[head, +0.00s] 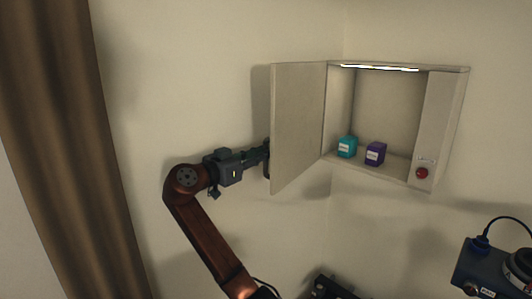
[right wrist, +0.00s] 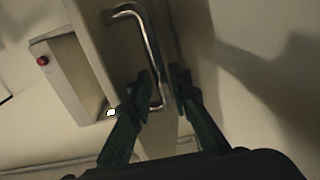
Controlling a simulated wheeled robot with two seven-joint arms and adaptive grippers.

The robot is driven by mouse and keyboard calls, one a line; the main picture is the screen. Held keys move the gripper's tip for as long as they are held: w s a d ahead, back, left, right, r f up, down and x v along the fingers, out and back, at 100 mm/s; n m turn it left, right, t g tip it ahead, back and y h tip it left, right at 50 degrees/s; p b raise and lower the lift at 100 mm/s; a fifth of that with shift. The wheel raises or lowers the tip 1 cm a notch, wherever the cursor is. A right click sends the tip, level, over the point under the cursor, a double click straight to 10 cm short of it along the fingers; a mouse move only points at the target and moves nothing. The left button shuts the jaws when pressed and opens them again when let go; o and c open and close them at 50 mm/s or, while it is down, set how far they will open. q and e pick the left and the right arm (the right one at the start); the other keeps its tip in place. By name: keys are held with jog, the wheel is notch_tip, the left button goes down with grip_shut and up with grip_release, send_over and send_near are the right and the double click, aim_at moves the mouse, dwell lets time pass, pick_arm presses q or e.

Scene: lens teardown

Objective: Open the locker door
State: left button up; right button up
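The locker door (head: 298,125) is swung wide open to the left of the locker (head: 447,110), and the inside shows. My right gripper (head: 265,155) is at the door's outer face, by its free edge; its fingertips are partly hidden there. In the right wrist view, the bent metal door handle (right wrist: 138,30) runs down between the two dark fingers of my right gripper (right wrist: 165,82). The left finger is close against the handle. A gap shows between the handle and the right finger, so the gripper looks open around it. My left gripper is not in view.
A teal box (head: 347,147) and a purple box (head: 375,153) stand on the locker floor under a lit strip (head: 380,68). A red button (head: 422,173) is on the right panel. A blue device (head: 490,268) is at lower right. A brown curtain (head: 60,150) hangs at left.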

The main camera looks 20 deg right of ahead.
jog(key=v, duration=1)
jog(key=shift+a, duration=0.15)
